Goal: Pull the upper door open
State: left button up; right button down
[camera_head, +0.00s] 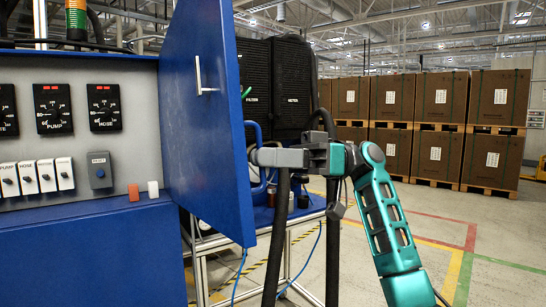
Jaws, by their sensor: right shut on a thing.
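The upper door (205,130) is a blue panel. It stands swung open at the right side of the grey control panel (110,155), with its free edge toward me. A silver bar handle (203,77) shows on the door face turned to me. My right gripper (258,157) reaches in from the right and is shut at the door's free edge. Its fingertips meet the door there, and exactly which part they hold is partly hidden. My left gripper is not in view.
Dark dials and white switches sit on the control panel. Black units (272,85) and blue pipes stand behind the door. A black hose (277,240) hangs below my right gripper. Stacked brown boxes (440,95) stand far back. The marked floor at right is mostly clear.

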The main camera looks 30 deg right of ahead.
jog(key=shift+w+d+r+t, duration=0.1)
jog(key=shift+w+d+t, duration=0.05)
jog(key=shift+w+t, duration=0.2)
jog(key=c, duration=1.7)
grip_release()
jog(key=shift+o, duration=1.1)
jog(key=shift+w+m, duration=0.25)
jog(key=shift+m, duration=0.05)
jog(key=shift+o, duration=1.4)
jog(key=shift+f, duration=0.2)
jog(key=v, duration=1.2)
jog(key=shift+d, duration=0.35)
